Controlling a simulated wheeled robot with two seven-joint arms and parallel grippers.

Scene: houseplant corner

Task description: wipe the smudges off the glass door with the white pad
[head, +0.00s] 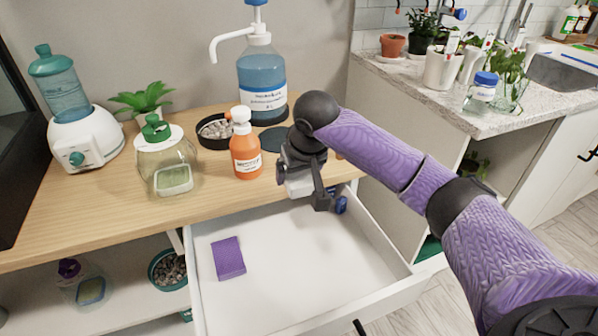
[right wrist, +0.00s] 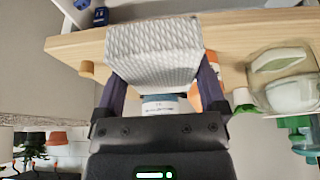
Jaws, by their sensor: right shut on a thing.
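The white pad (right wrist: 155,55), a block with a ribbed surface, is between the two fingers of my right gripper (right wrist: 158,85), which is shut on it. In the head view the right gripper (head: 303,186) hangs over the front edge of the wooden top, above the open drawer, with part of the pad (head: 298,184) showing pale. A dark-framed dark panel (head: 22,150) stands at the left edge of the head view; I cannot tell whether it is the glass door, and no smudges can be made out. My left gripper is not in view.
The open white drawer (head: 305,275) holds a purple sponge (head: 228,258) and small blue items (head: 341,204). An orange bottle (head: 246,150), a green-lidded jar (head: 170,165), a pump bottle (head: 262,80) and a white dispenser (head: 88,140) crowd the wooden top. A stone counter stands at right.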

